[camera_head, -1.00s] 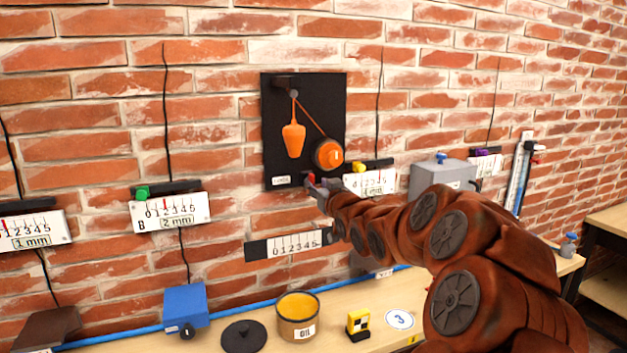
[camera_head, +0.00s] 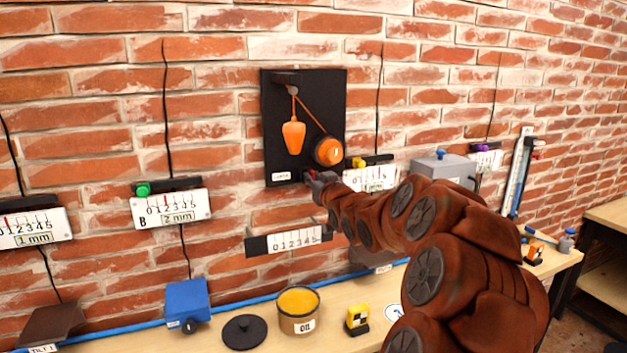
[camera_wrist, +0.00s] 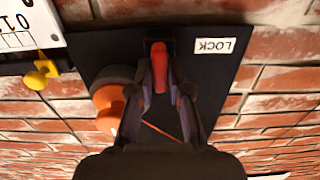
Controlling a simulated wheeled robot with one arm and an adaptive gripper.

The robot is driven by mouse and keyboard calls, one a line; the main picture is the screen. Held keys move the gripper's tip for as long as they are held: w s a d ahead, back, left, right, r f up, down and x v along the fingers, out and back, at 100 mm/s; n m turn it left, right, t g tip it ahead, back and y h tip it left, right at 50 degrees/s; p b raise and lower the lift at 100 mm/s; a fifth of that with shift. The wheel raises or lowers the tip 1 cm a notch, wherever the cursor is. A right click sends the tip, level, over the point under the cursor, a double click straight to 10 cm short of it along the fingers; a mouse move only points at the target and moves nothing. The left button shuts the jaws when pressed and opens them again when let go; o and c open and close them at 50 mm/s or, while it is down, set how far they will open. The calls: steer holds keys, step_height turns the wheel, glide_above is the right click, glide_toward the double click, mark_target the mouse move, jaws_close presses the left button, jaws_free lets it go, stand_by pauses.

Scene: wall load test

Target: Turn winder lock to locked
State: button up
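The winder lock is a red lever (camera_wrist: 160,68) at the edge of a black wall board (camera_head: 275,130), beside a white LOCK label (camera_wrist: 214,46). In the wrist view the lever lies between the fingers of my gripper (camera_wrist: 168,80), close to the left finger. I cannot tell whether both fingers press on it. In the head view my gripper (camera_head: 317,181) is at the board's bottom edge and mostly hides the lever. An orange winder knob (camera_head: 328,152) sits just above, with a cord running up to a pulley. An orange weight (camera_head: 293,137) hangs at its left.
A scale plate (camera_head: 296,240) sits below my gripper. A yellow knob (camera_head: 358,162) with another scale is close on the right. A grey box (camera_head: 441,168) is farther right. The bench below holds an oil pot (camera_head: 298,325) and a blue box (camera_head: 187,303).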

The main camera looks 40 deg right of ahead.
jaws_close()
steer(key=shift+m, duration=0.3)
steer(key=shift+d+f+m+b, duration=0.15)
steer(key=shift+m+b, duration=1.8)
steer(key=shift+m, duration=2.4)
steer(key=shift+d+f+m+b, duration=0.1)
steer(key=shift+m+b, duration=1.85)
steer(key=shift+m, duration=2.4)
steer(key=o, duration=0.6)
jaws_free()
steer(key=shift+c, duration=0.2)
